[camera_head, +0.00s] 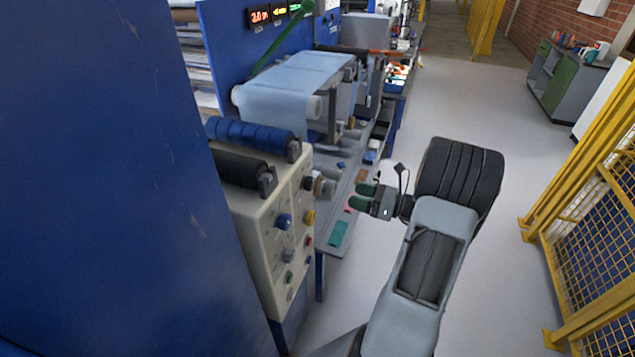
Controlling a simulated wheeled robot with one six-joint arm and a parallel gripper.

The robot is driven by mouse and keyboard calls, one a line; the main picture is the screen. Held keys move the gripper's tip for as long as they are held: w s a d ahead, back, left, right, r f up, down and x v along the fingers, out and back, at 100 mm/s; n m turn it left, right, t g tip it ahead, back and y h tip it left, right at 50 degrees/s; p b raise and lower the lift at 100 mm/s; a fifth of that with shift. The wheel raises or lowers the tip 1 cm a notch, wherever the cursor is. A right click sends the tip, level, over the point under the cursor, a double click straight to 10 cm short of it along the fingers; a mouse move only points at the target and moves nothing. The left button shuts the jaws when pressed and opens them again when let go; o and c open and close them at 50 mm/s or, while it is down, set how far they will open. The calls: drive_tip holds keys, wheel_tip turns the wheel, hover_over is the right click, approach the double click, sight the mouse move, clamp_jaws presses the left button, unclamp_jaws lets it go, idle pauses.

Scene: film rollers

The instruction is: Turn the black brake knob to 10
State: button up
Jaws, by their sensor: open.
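A cream control panel (264,240) stands left of centre, its face turned to the right with several coloured knobs and buttons. A small black knob (308,183) sits near the top of that face, at its far edge. I take it for the brake knob; its markings and setting are too small to read. My gripper (361,196) is open and empty, to the right of the panel.
A blue knob (284,221), a yellow knob (309,217) and a red button (307,241) sit below the black knob. Yellow fencing (590,230) stands at right; the grey floor between is open.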

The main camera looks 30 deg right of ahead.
sight(314, 184)
drive_tip(key=p+x, duration=0.2)
drive_tip(key=x, duration=1)
drive_tip(key=shift+w+a+p, duration=0.2)
drive_tip(key=shift+a+p, duration=0.1)
drive_tip(key=shift+a, duration=0.05)
drive_tip(key=c, duration=0.9)
